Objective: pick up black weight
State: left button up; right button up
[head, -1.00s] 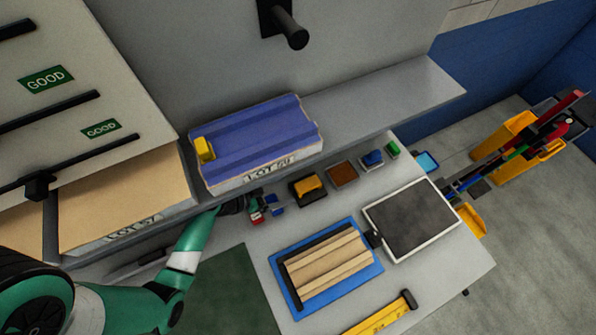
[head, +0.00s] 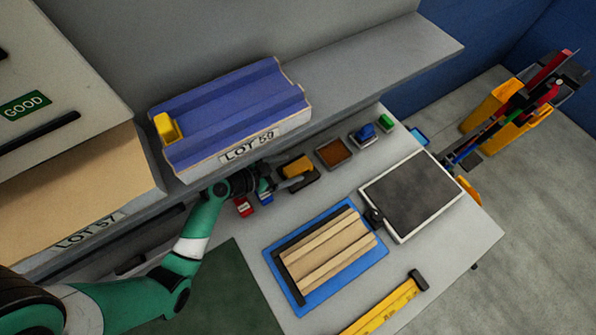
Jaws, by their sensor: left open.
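A small black object (head: 374,218), which looks like the black weight, stands between the blue tray (head: 379,254) and the grey-black plate with a white rim (head: 412,193). My left gripper (head: 289,183) is over the back of the table, up and left of that object and clear of it. It is open, and I see nothing held in it. It partly covers the small blue and red items and is close to the yellow block in a black holder (head: 297,167). My right gripper is out of view.
Wooden strips lie in the blue tray. A yellow level (head: 382,307) lies at the front edge. A brown square pad (head: 334,152) and a blue item (head: 364,133) line the back, under a shelf holding a blue panel (head: 235,107). A green mat (head: 232,290) is at left.

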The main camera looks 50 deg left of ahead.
aim_at(299, 166)
pick_arm(q)
jog(key=x, duration=0.4)
jog(key=shift+d+f+b, duration=0.1)
jog(key=shift+f+b, duration=0.1)
jog(key=shift+b, duration=0.15)
grip_shut()
jog(key=shift+r, duration=0.2)
